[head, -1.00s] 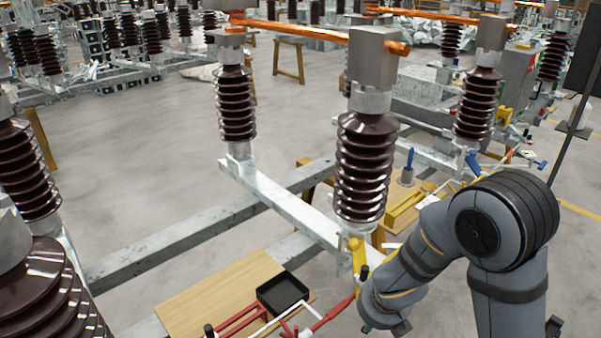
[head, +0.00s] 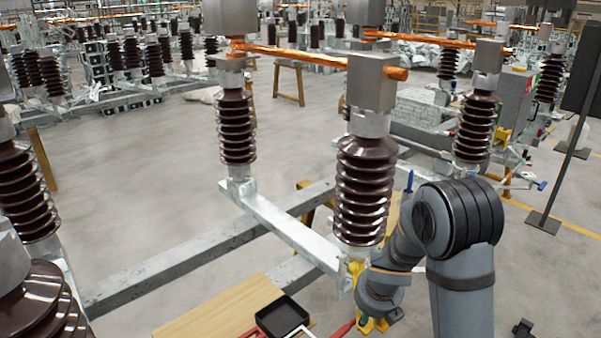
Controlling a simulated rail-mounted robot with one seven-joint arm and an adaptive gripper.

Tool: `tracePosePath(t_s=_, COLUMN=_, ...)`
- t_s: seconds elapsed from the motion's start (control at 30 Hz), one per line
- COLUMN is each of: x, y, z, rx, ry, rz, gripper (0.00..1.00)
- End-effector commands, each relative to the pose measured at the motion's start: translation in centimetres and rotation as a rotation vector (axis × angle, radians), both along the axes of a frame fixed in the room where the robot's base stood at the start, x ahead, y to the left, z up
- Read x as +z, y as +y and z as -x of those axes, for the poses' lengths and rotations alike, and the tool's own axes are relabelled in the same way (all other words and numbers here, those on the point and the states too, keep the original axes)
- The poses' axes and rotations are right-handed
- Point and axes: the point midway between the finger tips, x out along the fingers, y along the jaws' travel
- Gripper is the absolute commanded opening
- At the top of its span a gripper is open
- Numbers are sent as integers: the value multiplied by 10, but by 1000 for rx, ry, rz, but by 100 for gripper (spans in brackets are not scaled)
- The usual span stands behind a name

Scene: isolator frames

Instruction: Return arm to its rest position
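My grey arm stands at the lower right of the head view, its elbow bent and its forearm running down and left. My gripper is not clearly visible; the end of the arm is low, near the base of the middle insulator. The middle brown ribbed insulator (head: 362,190) stands upright just left of the arm, on a galvanized steel beam (head: 290,238). Whether the arm touches anything cannot be told.
A wooden board (head: 222,310) with a black tray (head: 283,317) and red-handled tools (head: 340,330) lies at the bottom. More insulators stand at left (head: 25,190), centre (head: 237,125) and right (head: 476,125). A copper bar (head: 290,54) spans two of them. Open floor (head: 130,210) lies at left.

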Motion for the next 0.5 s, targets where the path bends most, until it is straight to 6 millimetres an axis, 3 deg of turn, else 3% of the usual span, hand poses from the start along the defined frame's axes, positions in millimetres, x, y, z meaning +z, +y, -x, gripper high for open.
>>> tracePosePath(t_s=0.4, x=-12, y=-1, z=-12, rx=3, ry=-1, rz=0, gripper=31)
tracePosePath(t_s=0.5, x=-12, y=5, z=-13, rx=-144, ry=-2, rz=-1, gripper=31)
